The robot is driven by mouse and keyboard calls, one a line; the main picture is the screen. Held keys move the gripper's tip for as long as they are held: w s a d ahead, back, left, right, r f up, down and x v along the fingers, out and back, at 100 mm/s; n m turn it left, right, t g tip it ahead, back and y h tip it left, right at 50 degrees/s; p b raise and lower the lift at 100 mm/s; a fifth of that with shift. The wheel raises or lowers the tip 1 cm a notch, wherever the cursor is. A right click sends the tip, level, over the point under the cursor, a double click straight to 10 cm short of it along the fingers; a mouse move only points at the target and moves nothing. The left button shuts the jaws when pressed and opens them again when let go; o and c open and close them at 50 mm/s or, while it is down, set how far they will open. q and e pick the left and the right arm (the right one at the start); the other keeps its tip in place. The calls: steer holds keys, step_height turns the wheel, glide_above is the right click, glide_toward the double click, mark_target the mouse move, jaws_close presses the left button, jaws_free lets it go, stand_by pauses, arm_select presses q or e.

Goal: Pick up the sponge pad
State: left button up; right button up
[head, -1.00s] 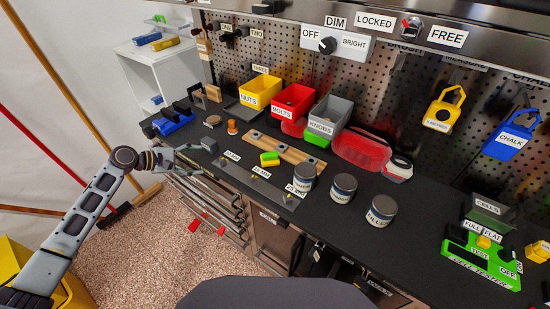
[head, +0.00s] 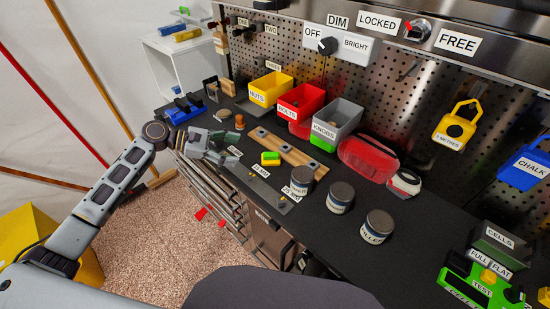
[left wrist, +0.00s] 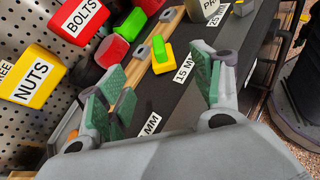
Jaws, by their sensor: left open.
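My right gripper is not in view.
The wooden strip (head: 292,150) lies just behind the pad. Yellow, red and grey bins (head: 337,122) stand behind it. Several lidded tins (head: 340,197) stand to the right. An orange-topped spool (head: 239,121) and a blue tool (head: 183,110) are near my left gripper.

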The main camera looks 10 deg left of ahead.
mark_target(265, 154)
arm_select(q)
steer(key=shift+a, duration=0.1)
steer(key=shift+w+d, duration=0.1)
steer(key=shift+d, duration=0.15)
steer(key=x, duration=0.6)
steer(key=shift+w+d+f+p, duration=0.15)
steer(key=shift+d+p, duration=0.2)
steer(key=shift+w+d+f, duration=0.2)
steer(key=shift+d+f, duration=0.1)
steer(key=shift+d, duration=0.3)
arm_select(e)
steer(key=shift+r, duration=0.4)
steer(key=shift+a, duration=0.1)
arm_select(q)
steer(key=shift+w+d+f, duration=0.1)
steer(key=shift+d, duration=0.35)
steer(key=p+x, duration=0.1)
steer(key=x, duration=0.2)
steer(key=shift+w+d, duration=0.1)
steer(key=shift+d, duration=0.2)
steer(key=shift+w+d+f, duration=0.1)
steer(key=shift+w+d, duration=0.05)
steer(key=shift+d, duration=0.1)
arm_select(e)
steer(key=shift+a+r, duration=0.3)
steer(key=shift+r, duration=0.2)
